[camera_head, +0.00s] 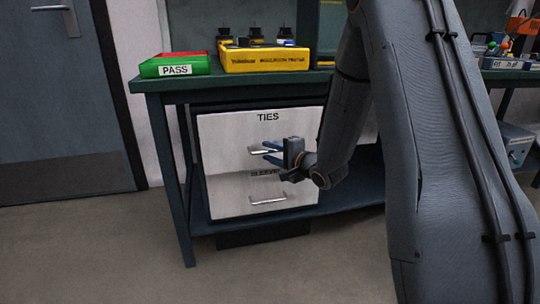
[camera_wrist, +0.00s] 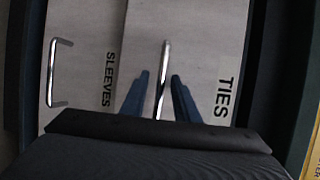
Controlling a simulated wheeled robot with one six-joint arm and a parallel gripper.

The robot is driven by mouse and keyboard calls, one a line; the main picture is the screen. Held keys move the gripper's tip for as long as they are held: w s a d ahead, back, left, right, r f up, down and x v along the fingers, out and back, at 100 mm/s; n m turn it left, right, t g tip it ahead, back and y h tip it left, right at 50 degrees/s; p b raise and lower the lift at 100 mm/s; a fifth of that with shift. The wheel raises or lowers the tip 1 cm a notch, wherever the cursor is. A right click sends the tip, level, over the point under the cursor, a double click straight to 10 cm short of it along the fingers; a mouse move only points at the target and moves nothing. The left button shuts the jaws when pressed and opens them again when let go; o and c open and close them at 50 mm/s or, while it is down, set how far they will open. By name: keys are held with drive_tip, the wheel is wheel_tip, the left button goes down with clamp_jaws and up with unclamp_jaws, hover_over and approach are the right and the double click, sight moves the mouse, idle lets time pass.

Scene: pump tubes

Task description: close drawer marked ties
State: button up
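The drawer marked TIES (camera_head: 225,135) is the upper white drawer under the bench, with a metal bar handle (camera_head: 257,150). Its front stands forward of the drawer below, so it appears partly open. My gripper (camera_head: 268,152) is at this handle, with blue fingers pointing at the drawer front. In the wrist view, which is turned sideways, the TIES label (camera_wrist: 223,97) is at right. The handle (camera_wrist: 164,70) lies between my two fingers (camera_wrist: 159,78), with a gap visible on each side. My gripper is open. Contact with the handle cannot be told.
The SLEEVES drawer (camera_head: 225,197) is directly below, with its own handle (camera_head: 268,200). The green bench (camera_head: 160,86) carries a red and green PASS box (camera_head: 176,66) and a yellow tester (camera_head: 265,60). A bench leg (camera_head: 174,190) stands left of the drawers. The floor in front is clear.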

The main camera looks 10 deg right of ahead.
drive_tip(key=shift+c, duration=0.3)
clamp_jaws()
drive_tip(key=shift+w, duration=0.1)
drive_tip(key=shift+w+r+p, duration=0.1)
drive_tip(key=shift+w+p, duration=0.85)
drive_tip(key=shift+w, duration=0.7)
drive_tip(key=shift+o, duration=0.3)
unclamp_jaws()
drive_tip(key=shift+w, duration=0.1)
